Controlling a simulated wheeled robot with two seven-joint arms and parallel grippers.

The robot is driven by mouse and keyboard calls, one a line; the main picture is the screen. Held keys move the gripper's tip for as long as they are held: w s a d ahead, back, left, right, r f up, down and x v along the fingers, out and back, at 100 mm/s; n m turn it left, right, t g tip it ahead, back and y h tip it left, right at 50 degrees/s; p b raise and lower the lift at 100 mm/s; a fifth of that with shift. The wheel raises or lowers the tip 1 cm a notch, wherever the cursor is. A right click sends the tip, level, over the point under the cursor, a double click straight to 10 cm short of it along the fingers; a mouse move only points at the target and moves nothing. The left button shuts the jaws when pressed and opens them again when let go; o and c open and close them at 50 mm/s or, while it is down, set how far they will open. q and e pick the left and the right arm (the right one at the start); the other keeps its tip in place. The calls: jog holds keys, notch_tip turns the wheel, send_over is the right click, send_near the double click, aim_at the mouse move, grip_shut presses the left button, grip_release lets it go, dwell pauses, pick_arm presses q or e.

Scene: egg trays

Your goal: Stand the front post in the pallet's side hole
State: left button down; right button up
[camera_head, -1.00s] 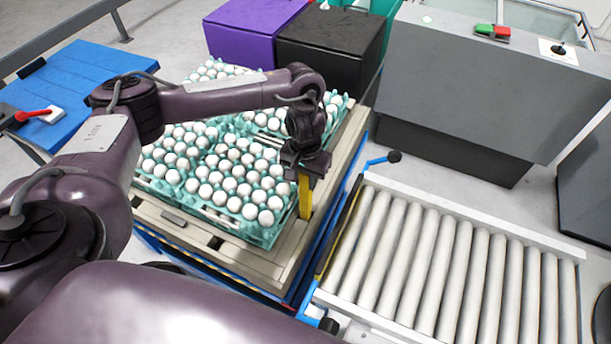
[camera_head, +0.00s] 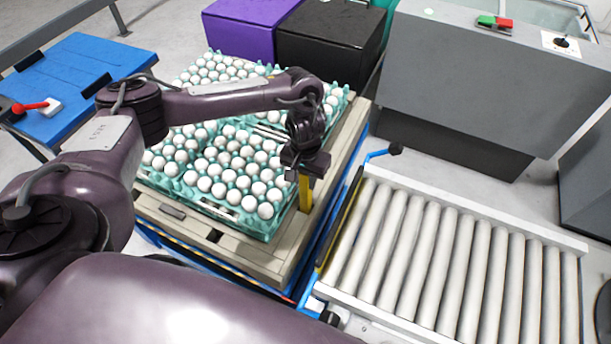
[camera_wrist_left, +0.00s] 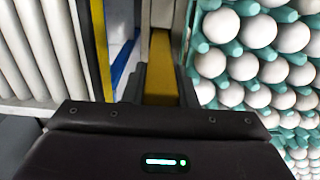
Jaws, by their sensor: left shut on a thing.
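My left gripper (camera_head: 305,172) is shut on the yellow front post (camera_head: 305,195), which is upright at the pallet's right side, beside the egg trays. In the left wrist view the post (camera_wrist_left: 162,70) shows between the fingers. The beige pallet (camera_head: 250,258) lies under the trays; a dark hole (camera_head: 214,236) shows in its front edge. Whether the post's lower end is in a side hole or just above the pallet I cannot tell. My right gripper is not in view.
Teal trays of white eggs (camera_head: 262,226) stand close to the left of the post. A roller conveyor (camera_head: 440,260) with a blue handle (camera_head: 378,154) lies to the right. Purple (camera_head: 250,28) and black (camera_head: 330,45) boxes stand behind. A blue table (camera_head: 75,75) is at the far left.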

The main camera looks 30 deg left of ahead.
pick_arm(q)
jog(key=shift+f, duration=0.1)
jog(key=c, duration=1.1)
grip_release()
jog(key=shift+r, duration=0.4)
notch_tip(320, 180, up, 7)
jog(key=shift+r+p, duration=0.1)
jog(key=shift+p, duration=0.65)
